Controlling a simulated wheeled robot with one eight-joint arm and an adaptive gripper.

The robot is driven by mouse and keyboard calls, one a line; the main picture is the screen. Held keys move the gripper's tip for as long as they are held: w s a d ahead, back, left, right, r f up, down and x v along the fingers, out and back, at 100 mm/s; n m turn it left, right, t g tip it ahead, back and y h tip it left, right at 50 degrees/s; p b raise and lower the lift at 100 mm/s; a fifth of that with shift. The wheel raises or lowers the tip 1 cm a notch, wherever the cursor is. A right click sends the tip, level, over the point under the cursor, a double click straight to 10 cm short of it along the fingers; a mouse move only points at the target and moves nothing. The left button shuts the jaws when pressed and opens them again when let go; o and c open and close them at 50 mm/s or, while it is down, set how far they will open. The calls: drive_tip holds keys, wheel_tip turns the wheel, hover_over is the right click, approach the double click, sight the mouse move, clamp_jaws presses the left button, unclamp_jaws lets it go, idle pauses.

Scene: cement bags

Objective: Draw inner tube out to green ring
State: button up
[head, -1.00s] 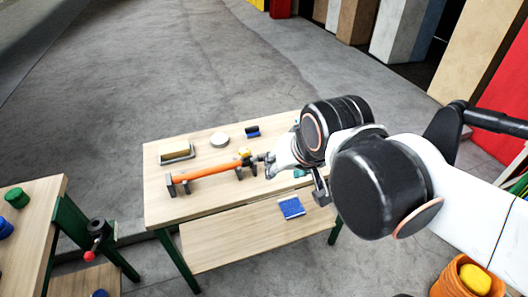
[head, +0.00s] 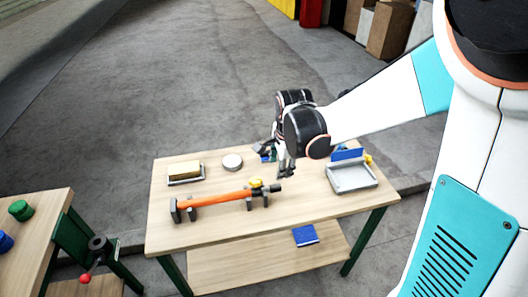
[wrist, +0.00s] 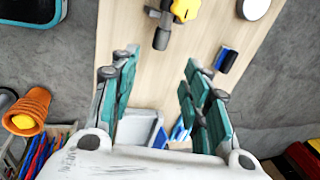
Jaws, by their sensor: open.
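The orange outer tube (head: 215,199) lies across grey holders on the table. A yellow knob (head: 256,184) sits near its right end, and the dark end of the inner tube (head: 275,188) sticks out a short way there. The wrist view shows this dark end (wrist: 162,36) and the knob (wrist: 185,9) at the top. My gripper (head: 285,170) is beside the tube's right end, towards the table's far side in the head view. I cannot make out a green ring.
A grey tray (head: 352,178) stands at the table's right. A sponge in a holder (head: 185,171) and a white disc (head: 232,161) lie behind the tube. A blue item (head: 305,235) is on the lower shelf. Another bench (head: 30,240) stands left.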

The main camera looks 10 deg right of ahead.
sight(277, 186)
drive_tip(key=shift+m, duration=0.3)
drive_tip(key=b+x, duration=0.4)
drive_tip(key=x, duration=1)
drive_tip(key=shift+w+f+b, duration=0.1)
drive_tip(key=shift+f+b, duration=0.15)
drive_tip(key=shift+b, duration=0.1)
drive_tip(key=shift+c, duration=0.5)
drive_tip(key=shift+d, duration=0.1)
clamp_jaws()
